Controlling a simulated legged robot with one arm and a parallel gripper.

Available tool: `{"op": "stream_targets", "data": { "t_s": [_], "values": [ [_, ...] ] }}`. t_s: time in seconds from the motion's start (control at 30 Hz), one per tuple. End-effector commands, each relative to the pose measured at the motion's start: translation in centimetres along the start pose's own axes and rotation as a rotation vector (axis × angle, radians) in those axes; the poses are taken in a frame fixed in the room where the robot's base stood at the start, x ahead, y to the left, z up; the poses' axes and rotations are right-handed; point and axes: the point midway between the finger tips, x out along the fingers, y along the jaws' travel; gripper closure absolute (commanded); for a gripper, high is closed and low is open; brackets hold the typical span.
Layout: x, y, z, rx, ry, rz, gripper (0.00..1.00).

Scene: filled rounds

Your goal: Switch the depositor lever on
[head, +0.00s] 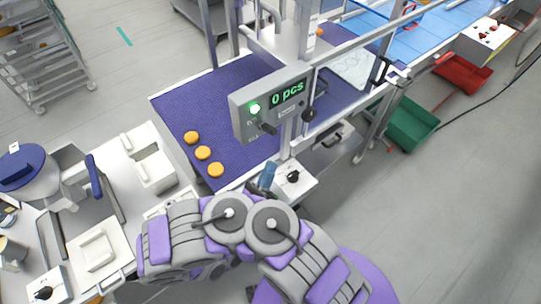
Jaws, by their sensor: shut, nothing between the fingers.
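A grey control box (270,103) stands over the belt. Its display reads "0 pcs" in green and a green lamp is lit. A black lever (268,128) sticks out of its front face. A white box (292,182) with a black knob stands below it, beside a small blue part (267,175). A machine with a blue-lidded hopper (28,168) stands at the left, with a blue upright part (95,176) beside it. I cannot tell which of these is the depositor lever. My purple and grey arm bends across the lower middle; my gripper is not visible.
A purple belt (218,95) carries three orange-brown rounds (203,153). White containers (150,160) stand on the left table. A second knob box (45,286) is at lower left. Green (411,124) and red (462,75) crates are at right. The lower right floor is clear.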

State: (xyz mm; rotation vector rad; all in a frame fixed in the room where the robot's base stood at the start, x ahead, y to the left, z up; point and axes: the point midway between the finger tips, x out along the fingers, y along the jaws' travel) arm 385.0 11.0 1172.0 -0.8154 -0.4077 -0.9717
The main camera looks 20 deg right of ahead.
Motion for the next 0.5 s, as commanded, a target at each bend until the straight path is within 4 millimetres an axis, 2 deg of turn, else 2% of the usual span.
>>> {"op": "stream_targets", "data": {
  "t_s": [0.03,0.2,0.33,0.5],
  "values": [
    [-1.2,0.1,0.0,0.000,0.001,0.005,1.00],
    [-4.3,0.2,0.2,-0.001,0.000,0.003,1.00],
    [-5.7,0.2,0.1,-0.002,-0.001,0.002,1.00],
    [-6.2,0.2,0.1,-0.001,0.000,0.001,1.00]
  ]
}}
